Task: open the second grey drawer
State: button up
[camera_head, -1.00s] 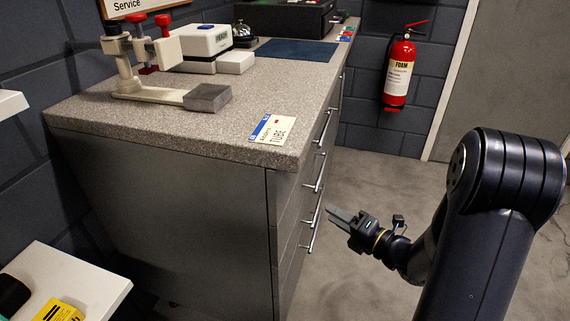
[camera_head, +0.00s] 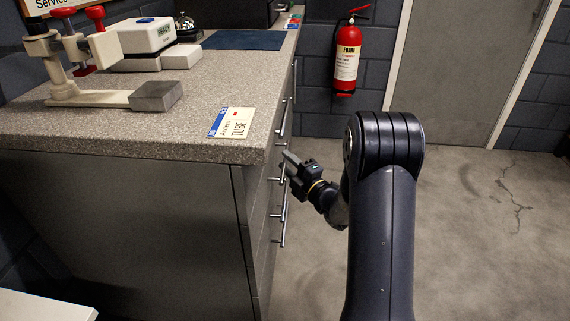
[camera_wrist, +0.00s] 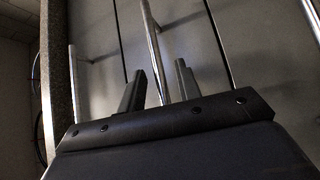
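The grey drawers are stacked in the side of the bench cabinet, each with a silver bar handle. The second drawer's front (camera_wrist: 188,38) fills the middle of the wrist view and looks closed. Its bar handle (camera_wrist: 151,38) runs between my two fingers. In the head view my gripper (camera_head: 288,160) is at the upper handles, beside the second handle (camera_head: 284,178). My gripper also shows in the wrist view (camera_wrist: 158,85), open, with a finger on each side of the bar and gaps visible. The fingers' depth around the bar is hard to tell.
The top drawer's handle (camera_wrist: 75,88) lies near the speckled worktop (camera_head: 150,128). A fire extinguisher (camera_head: 347,58) hangs behind. The floor (camera_head: 470,230) at right is clear.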

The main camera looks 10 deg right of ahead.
jog(key=shift+w+a+r, duration=0.1)
jog(key=shift+w+a, duration=0.2)
jog(key=shift+w, duration=0.3)
jog(key=shift+c, duration=0.4)
grip_shut()
